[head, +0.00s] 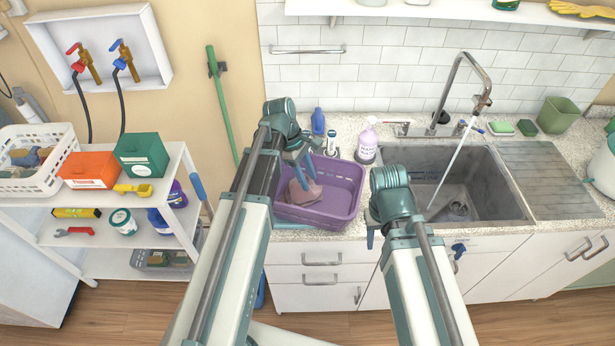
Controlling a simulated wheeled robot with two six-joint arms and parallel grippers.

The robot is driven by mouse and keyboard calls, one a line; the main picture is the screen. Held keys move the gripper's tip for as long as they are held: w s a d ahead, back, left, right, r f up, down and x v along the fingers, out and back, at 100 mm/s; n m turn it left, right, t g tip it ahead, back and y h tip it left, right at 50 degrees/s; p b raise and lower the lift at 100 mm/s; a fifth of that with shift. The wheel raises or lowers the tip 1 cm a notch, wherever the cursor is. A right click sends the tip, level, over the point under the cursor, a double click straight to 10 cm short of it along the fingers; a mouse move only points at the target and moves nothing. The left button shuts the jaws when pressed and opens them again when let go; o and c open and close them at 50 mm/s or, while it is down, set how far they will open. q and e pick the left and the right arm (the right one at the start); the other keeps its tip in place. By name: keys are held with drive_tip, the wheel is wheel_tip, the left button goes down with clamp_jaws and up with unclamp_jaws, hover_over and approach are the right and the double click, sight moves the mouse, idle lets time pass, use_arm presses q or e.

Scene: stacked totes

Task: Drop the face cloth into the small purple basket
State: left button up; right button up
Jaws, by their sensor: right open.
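The small purple basket (345,207) stands on the counter left of the sink. The face cloth (303,194) is a crumpled mauve-brown piece at the basket's left side, within its rim as seen from above. My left gripper (304,172) points down over the basket, its blue-grey fingers closed on the top of the cloth. Whether the cloth's lower edge touches the basket floor is hard to tell. My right gripper (371,234) is open and empty by the counter's front edge, right of the basket, partly hidden by its own wrist.
A pink soap bottle (367,145) stands behind the basket, with a blue bottle (318,122) and a small white-and-blue container (331,142) nearby. The sink (455,185) with its running tap (462,75) lies right. A loaded shelf cart (110,200) stands left.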

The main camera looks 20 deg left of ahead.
use_arm(q)
drive_tip(key=o, duration=0.9)
drive_tip(key=shift+c, duration=0.2)
wheel_tip(320, 180, up, 6)
drive_tip(key=a+y+p, duration=0.1)
drive_tip(key=y+p, duration=0.1)
drive_tip(key=p, duration=0.5)
drive_tip(key=shift+w+a, duration=0.1)
drive_tip(key=shift+w, duration=0.05)
